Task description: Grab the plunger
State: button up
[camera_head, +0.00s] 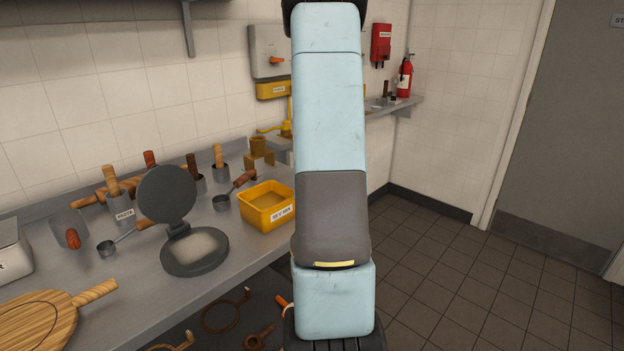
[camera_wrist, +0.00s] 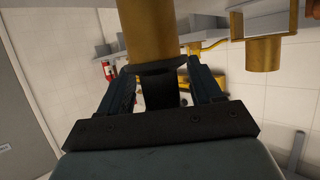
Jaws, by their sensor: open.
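A brass-coloured cylinder (camera_wrist: 150,30) fills the upper middle of the wrist view, close to my gripper (camera_wrist: 160,72). A dark collar and a dark round part (camera_wrist: 158,92) show below it, between the two fingers. It may be the plunger, but I cannot tell for sure. The fingers stand apart, one on each side, and I see no clear grip. In the head view my arm covers my gripper and whatever is at it.
On the counter in the head view are a brass-coloured fitting (camera_head: 259,147), a yellow tub (camera_head: 266,205), an open round press (camera_head: 195,250), a ladle (camera_head: 222,201) and a wooden board (camera_head: 38,322). The tiled floor at right is clear.

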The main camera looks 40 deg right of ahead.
jog(key=shift+w+a, duration=0.1)
jog(key=c, duration=1.2)
